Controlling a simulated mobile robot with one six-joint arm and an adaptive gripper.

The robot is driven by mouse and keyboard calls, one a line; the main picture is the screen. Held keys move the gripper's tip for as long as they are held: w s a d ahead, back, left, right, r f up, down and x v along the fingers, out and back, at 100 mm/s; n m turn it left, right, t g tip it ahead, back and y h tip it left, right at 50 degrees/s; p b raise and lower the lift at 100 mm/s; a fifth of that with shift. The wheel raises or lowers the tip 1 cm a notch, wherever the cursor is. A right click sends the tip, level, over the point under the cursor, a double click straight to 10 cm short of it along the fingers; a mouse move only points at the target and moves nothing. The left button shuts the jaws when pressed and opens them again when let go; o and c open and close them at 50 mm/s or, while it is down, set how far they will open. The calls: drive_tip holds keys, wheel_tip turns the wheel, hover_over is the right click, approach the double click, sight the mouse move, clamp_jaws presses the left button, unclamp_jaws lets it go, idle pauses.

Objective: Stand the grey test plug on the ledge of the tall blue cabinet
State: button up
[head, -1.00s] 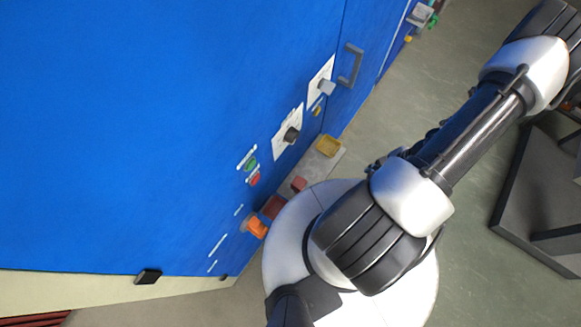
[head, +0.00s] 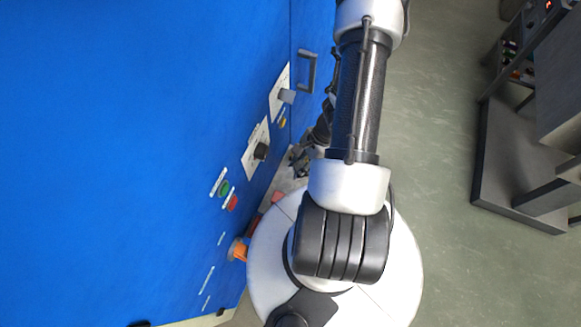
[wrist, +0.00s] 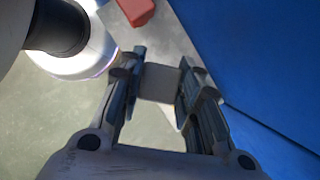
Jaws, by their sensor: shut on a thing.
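My gripper (wrist: 160,75) is shut on the grey test plug (wrist: 158,84) in the wrist view. The plug shows as a plain grey block between the two fingers. The tall blue cabinet (head: 140,130) fills the left of the head view. Its grey ledge (head: 270,192) runs low along the cabinet's face. In the wrist view the ledge (wrist: 172,42) lies beyond the fingertips. I cannot tell whether the plug touches it. In the head view my gripper (head: 300,158) is over the far part of the ledge, partly hidden by my arm, and the plug cannot be made out.
A red block (wrist: 135,10) sits on the ledge. An orange knob (head: 238,250), green button (head: 224,188), red button (head: 231,203), two dials and a grey handle (head: 307,72) project from the cabinet. A dark bench (head: 510,170) stands right, with open floor (head: 430,150) between.

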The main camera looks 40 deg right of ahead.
drive_tip(key=shift+w+a+f+b, duration=0.2)
drive_tip(key=shift+w+f+b, duration=0.35)
drive_tip(key=shift+f, duration=0.6)
drive_tip(key=shift+w+a+f+b, duration=0.2)
drive_tip(key=shift+w+f+b, duration=0.3)
drive_tip(key=shift+f, duration=0.7)
drive_tip(key=shift+w+a+f+b, duration=0.2)
drive_tip(key=shift+w+f+b, duration=0.3)
drive_tip(key=shift+f, duration=0.65)
drive_tip(key=shift+f+b, duration=0.2)
drive_tip(key=shift+b, duration=0.15)
drive_tip(key=o, duration=1.1)
drive_tip(key=shift+o, duration=0.2)
drive_tip(key=shift+r, duration=0.2)
drive_tip(key=shift+d+r+p, duration=0.1)
drive_tip(key=shift+r+p, duration=0.25)
drive_tip(key=shift+p, duration=0.2)
drive_tip(key=p+v, duration=0.5)
drive_tip(key=v, duration=0.6)
drive_tip(key=shift+s, duration=0.2)
